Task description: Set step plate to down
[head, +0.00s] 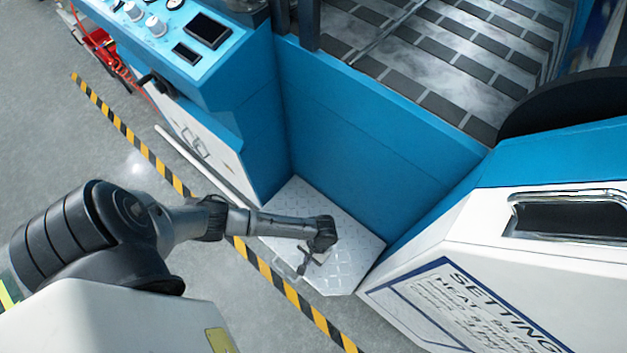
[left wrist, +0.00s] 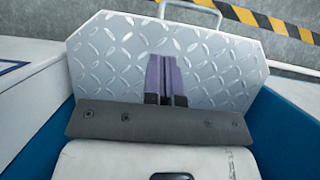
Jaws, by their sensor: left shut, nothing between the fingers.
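The step plate (head: 345,265) is a silver diamond-tread panel with cut corners. It juts out from the blue machine front between two cabinets and looks roughly flat in the head view. The left wrist view shows its tread surface (left wrist: 105,60) and a looped handle (left wrist: 192,6) on its outer edge. My left gripper (head: 305,262) is over the plate, pointing down at it. In the left wrist view its fingers (left wrist: 163,60) are together and empty, over the middle of the tread; I cannot tell whether they touch it. My right gripper is not in view.
A blue control console (head: 205,45) stands at the left, and a white cabinet (head: 480,265) with a settings sign closes in the right. A yellow-black floor stripe (head: 150,157) runs past the plate's outer side. Grey floor lies open beyond it.

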